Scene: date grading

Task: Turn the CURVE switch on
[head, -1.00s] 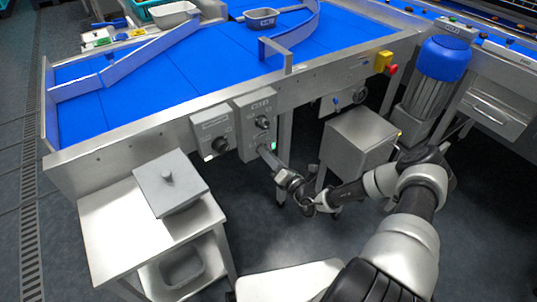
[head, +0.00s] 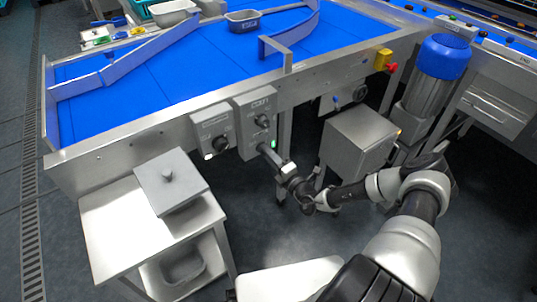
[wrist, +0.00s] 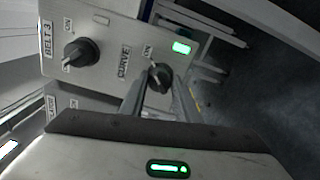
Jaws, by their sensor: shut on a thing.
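The CURVE switch is a black rotary knob (wrist: 160,77) on a grey box (head: 257,118) on the conveyor's front side. In the wrist view, its CURVE label is left of it and an ON label is just above it. A green lamp (wrist: 181,47) beside it is lit; the lamp also shows in the head view (head: 274,144). My gripper (wrist: 158,84) is shut on the CURVE knob, one finger on each side. In the head view, my gripper (head: 266,152) hides this knob. The knob's exact pointer angle is hard to read.
The BELT 3 knob (wrist: 82,53) is on the same box. A second switch box (head: 214,130) is to its left. A steel cart (head: 105,225) with a grey lidded block (head: 187,190) stands at the left. A steel cabinet (head: 357,143) is close to the right.

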